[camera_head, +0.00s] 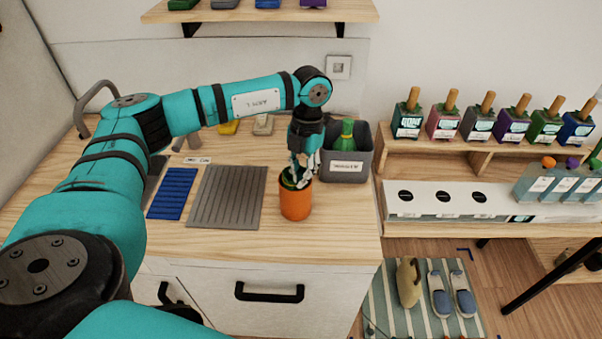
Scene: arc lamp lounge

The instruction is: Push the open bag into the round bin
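An orange round bin (296,204) stands upright on the wooden counter, near its front edge. Something green, which may be the open bag (286,180), shows at the bin's rim, partly hidden behind my fingers. My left gripper (299,178) points down from above, with its fingertips at the bin's mouth. The fingers overlap the green thing and the rim, so I cannot tell if they touch it or how far apart they are. My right gripper is not in view.
A dark grey square bin (345,174) with a green item (346,136) stands just behind and right. A grey ribbed mat (226,198) and a blue mat (172,193) lie left. A tap (95,97) is at the back left. Bottles (445,117) line the right shelf.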

